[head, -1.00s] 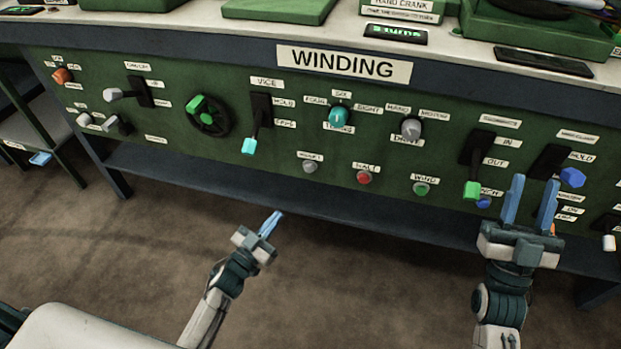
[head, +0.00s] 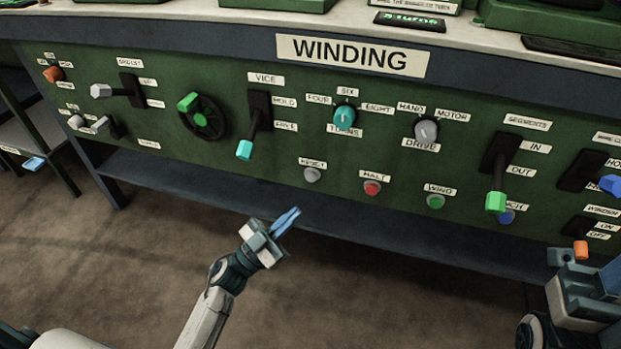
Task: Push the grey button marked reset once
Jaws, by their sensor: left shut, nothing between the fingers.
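The grey reset button (head: 312,175) sits low on the green panel, just under its small white "RESET" label (head: 312,163). My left gripper (head: 289,218) is shut and empty, its blue fingers pointing up and right. In the picture it lies below and slightly left of the grey button, apart from it. My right gripper (head: 602,280) is at the lower right edge, partly cut off by the frame, so its opening cannot be judged.
A red halt button (head: 372,188) and a green wind button (head: 435,201) sit right of the reset button. The vice lever (head: 245,149) with a cyan tip hangs to its upper left. A dark shelf (head: 220,199) runs below the panel.

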